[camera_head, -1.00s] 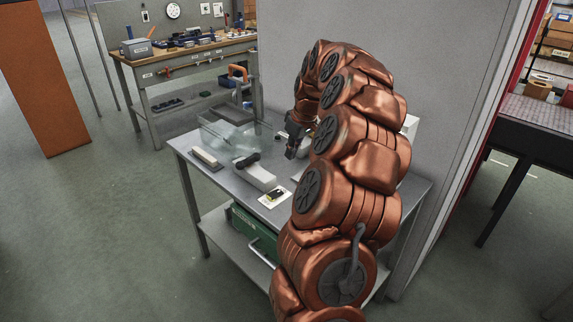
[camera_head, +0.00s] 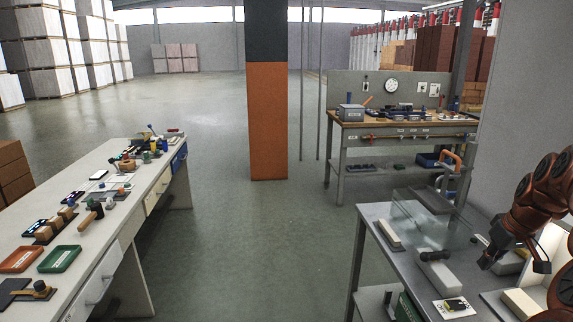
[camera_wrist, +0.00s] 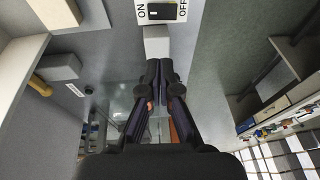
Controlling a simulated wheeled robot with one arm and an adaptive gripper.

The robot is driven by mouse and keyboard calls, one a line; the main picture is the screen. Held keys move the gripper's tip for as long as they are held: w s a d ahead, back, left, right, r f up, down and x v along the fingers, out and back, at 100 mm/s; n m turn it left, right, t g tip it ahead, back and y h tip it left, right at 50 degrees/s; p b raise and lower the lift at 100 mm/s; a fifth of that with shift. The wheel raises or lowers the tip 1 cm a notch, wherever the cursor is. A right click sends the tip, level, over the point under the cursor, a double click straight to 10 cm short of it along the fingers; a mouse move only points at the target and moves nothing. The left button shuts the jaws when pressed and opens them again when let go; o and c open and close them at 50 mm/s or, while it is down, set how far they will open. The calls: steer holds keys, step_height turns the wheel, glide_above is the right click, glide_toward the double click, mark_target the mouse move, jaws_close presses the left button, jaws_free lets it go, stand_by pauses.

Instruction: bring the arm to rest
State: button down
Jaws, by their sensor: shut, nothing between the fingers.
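My gripper (camera_head: 487,264) shows at the right of the head view, at the end of my copper-coloured arm. It points down and hangs above the right part of the grey table (camera_head: 375,232). In the wrist view my gripper (camera_wrist: 160,72) has its dark fingers together, with nothing between them. Most of my arm lies beyond the right edge of the head view.
The grey table holds a clear bin (camera_head: 432,218), a white block with a dark handle (camera_head: 440,272) and an ON/OFF plate (camera_wrist: 162,11). A white workbench (camera_head: 60,222) stands left, another bench (camera_head: 400,126) behind. Open floor (camera_head: 260,255) lies between.

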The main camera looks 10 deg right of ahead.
steer(key=s+a+r+n+g+p, duration=0.1)
steer(key=s+a+r, duration=0.15)
steer(key=a, duration=1.15)
steer(key=s+a+r+n+g+p, duration=0.15)
steer(key=s+a, duration=0.25)
steer(key=a, duration=0.9)
steer(key=s+a+f+m+g+p, duration=0.1)
steer(key=s+a, duration=0.4)
steer(key=s, duration=0.6)
steer(key=s+a+f+m+g+p, duration=0.1)
steer(key=s+a, duration=0.4)
steer(key=s, duration=0.5)
steer(key=shift+s+f+g+h, duration=0.35)
steer(key=shift+f+h, duration=0.05)
steer(key=shift+f, duration=0.5)
steer(key=c, duration=1.9)
jaws_free()
